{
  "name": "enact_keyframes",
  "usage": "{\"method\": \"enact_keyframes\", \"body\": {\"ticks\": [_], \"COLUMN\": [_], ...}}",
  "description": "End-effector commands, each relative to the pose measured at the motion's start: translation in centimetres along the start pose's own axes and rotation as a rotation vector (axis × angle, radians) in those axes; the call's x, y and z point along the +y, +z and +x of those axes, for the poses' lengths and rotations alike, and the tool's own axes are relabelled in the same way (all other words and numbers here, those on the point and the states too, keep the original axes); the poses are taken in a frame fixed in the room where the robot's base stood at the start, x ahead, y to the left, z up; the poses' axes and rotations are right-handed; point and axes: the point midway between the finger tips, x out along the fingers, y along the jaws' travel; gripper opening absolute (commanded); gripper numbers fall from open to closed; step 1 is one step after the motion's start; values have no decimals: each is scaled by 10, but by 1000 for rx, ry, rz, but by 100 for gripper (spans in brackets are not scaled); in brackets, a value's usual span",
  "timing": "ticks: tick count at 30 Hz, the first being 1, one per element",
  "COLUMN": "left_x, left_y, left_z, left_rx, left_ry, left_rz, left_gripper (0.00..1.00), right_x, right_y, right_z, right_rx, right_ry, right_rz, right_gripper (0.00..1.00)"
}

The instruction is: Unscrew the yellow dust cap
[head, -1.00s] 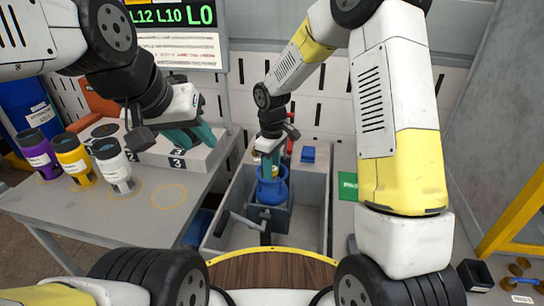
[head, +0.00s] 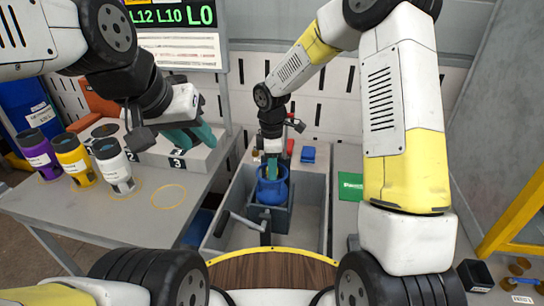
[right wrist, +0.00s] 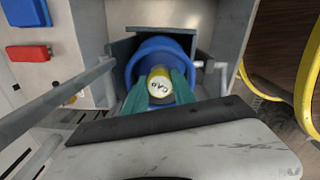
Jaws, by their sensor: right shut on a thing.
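The yellow dust cap (right wrist: 160,84) with dark lettering on its top shows in the right wrist view, at the middle of a blue cylinder (right wrist: 140,52). My right gripper (right wrist: 160,90) is shut on the cap, with a green finger on either side of it. In the head view the blue cylinder (head: 272,189) stands in the grey trough, and my right gripper (head: 272,168) points down into its top; the cap is hidden there. My left gripper (head: 190,136) is above the left table, near a numbered white block; its fingers overlap in the view, so its opening is unclear.
Purple (head: 38,155), yellow (head: 74,158) and white (head: 114,165) cylinders stand on the left table. A grey trough (head: 235,240) with walls and a lever surrounds the blue cylinder.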

Motion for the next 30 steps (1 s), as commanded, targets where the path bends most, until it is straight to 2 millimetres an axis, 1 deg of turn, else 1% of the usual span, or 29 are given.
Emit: {"method": "enact_keyframes", "body": {"ticks": [2, 4, 9, 13, 16, 21, 22, 24, 25, 30], "left_x": [0, 0, 0, 0, 0, 0, 0, 0, 0, 0], "left_y": [0, 0, 0, 0, 0, 0, 0, 0, 0, 0], "left_z": [0, 0, 0, 0, 0, 0, 0, 0, 0, 0], "left_rx": [0, 0, 0, 0, 0, 0, 0, 0, 0, 0], "left_ry": [0, 0, 0, 0, 0, 0, 0, 0, 0, 0], "left_rz": [0, 0, 0, 0, 0, 0, 0, 0, 0, 0], "left_gripper": [36, 36, 36, 36, 36, 36, 36, 36, 36, 36], "right_x": [0, 0, 1, 0, 0, 0, 0, 0, 0, 0], "right_y": [0, 0, 1, 1, 0, 0, 0, 0, 0, 0], "right_z": [0, 0, 0, 0, 0, 0, 0, 0, 0, 0], "right_rx": [0, 1, 2, 1, 0, 0, 0, 0, 0, 0], "right_ry": [1, 0, 1, 0, 1, 1, 1, 1, 1, 1], "right_rz": [-5, -52, -324, -481, -523, -523, -523, -522, -522, -521], "right_gripper": [0, 0, 0, 0, 0, 0, 33, 47, 49, 49]}}
